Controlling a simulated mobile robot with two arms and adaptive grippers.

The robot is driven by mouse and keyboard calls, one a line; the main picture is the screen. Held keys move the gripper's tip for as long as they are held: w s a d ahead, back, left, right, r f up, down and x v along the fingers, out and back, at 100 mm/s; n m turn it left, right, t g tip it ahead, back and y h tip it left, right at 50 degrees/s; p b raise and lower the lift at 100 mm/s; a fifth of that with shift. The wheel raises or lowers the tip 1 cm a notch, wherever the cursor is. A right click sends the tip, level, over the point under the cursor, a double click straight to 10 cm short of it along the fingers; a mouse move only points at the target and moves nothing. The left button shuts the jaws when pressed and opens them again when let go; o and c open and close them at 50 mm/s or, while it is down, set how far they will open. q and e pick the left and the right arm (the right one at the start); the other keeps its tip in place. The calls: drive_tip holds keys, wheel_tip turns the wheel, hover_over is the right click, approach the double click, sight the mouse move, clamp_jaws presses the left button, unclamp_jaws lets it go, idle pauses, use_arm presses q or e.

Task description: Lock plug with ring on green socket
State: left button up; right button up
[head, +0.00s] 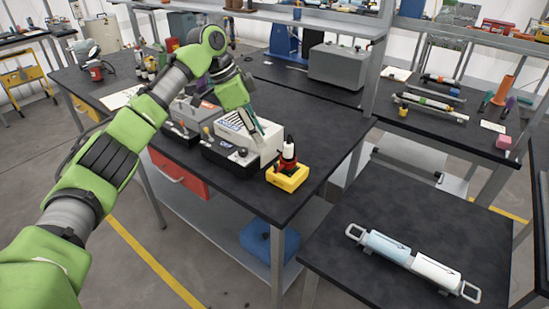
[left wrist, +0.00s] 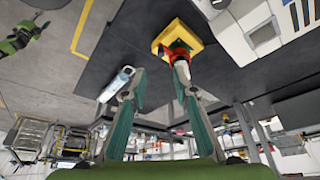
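A yellow block (head: 287,180) stands at the bench's near right corner. A red part like a ring sits on it, around the foot of an upright white and black plug (head: 288,152). The block also shows in the left wrist view (left wrist: 163,40), with the plug (left wrist: 181,68) near one fingertip. My left gripper (head: 259,137) is just left of the plug and above the block in the head view. Its fingers (left wrist: 159,80) are apart with nothing seen between them. A small green and black arm part in the left wrist view may be my right arm.
A white instrument box (head: 248,138) and dark units with knobs stand close behind and left of the block. A lower side table at right holds a blue and white cylinder with handles (head: 412,262). The bench right of the block is clear.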

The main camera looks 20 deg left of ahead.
use_arm(q)
drive_tip(key=p, duration=0.1)
hover_over(275, 164)
drive_tip(key=a, duration=0.2)
drive_tip(key=f, duration=0.5)
drive_tip(key=shift+s+f, duration=0.3)
drive_tip(key=shift+s, duration=0.1)
drive_tip(key=x, duration=0.4)
drive_tip(key=shift+f+p, duration=0.15)
drive_tip(key=shift+p, duration=0.2)
drive_tip(key=shift+w+d+f, duration=0.1)
drive_tip(key=shift+f, duration=0.2)
clamp_jaws()
use_arm(e)
drive_tip(key=shift+s+a+r, duration=0.15)
drive_tip(key=shift+r, duration=0.35)
drive_tip(key=shift+s+a+r, duration=0.1)
drive_tip(key=shift+r, duration=0.4)
